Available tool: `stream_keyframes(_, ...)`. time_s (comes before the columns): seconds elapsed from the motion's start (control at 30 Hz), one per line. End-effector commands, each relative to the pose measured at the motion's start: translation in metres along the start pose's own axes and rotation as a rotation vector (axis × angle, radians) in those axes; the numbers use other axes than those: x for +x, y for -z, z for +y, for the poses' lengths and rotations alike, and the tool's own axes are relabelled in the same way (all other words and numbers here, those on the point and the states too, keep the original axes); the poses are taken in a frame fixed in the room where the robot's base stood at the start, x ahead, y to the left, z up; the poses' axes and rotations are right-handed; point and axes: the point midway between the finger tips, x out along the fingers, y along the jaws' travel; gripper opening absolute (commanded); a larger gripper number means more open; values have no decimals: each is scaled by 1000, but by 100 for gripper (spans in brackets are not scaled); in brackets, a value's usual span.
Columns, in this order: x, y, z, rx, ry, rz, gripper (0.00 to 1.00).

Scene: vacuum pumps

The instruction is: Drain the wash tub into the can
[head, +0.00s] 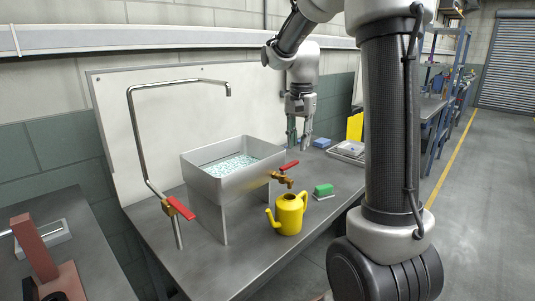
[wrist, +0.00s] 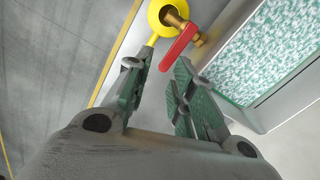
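The grey metal wash tub (head: 222,182) stands raised on legs on the bench, with pale green-white speckled contents (head: 232,165). A brass drain tap (head: 281,180) with a red lever (head: 289,166) sticks out of its side. The yellow can (head: 289,215) stands upright on the bench below the tap; it shows partly in the wrist view (wrist: 155,14), behind the brass spout. No stream from the spout is visible. My gripper (head: 299,143) is open and empty, above and behind the lever. In the wrist view the lever (wrist: 180,47) shows beyond and between the fingertips (wrist: 160,70).
A tall bent faucet pipe (head: 136,130) with another red lever (head: 181,208) stands left of the tub. A green sponge (head: 323,189), a blue block (head: 322,143), a metal tray (head: 347,152) and a yellow panel (head: 355,127) are to the right.

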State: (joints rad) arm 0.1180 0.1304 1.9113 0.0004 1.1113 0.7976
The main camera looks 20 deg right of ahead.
Motion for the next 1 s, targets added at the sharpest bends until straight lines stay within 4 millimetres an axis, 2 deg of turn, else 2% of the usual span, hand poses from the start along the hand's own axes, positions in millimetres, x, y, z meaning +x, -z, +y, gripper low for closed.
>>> stream_keyframes(0.03,-10,4,-4,64,13,12,24)
stream_keyframes(0.1,-16,6,-6,153,18,16,24)
stream_keyframes(0.33,-12,3,-4,305,7,6,24)
stream_keyframes(0.7,44,3,-4,308,7,5,24)
stream_keyframes(0.83,58,4,-4,308,7,6,24)
stream_keyframes(1.0,62,4,-4,307,9,7,24)
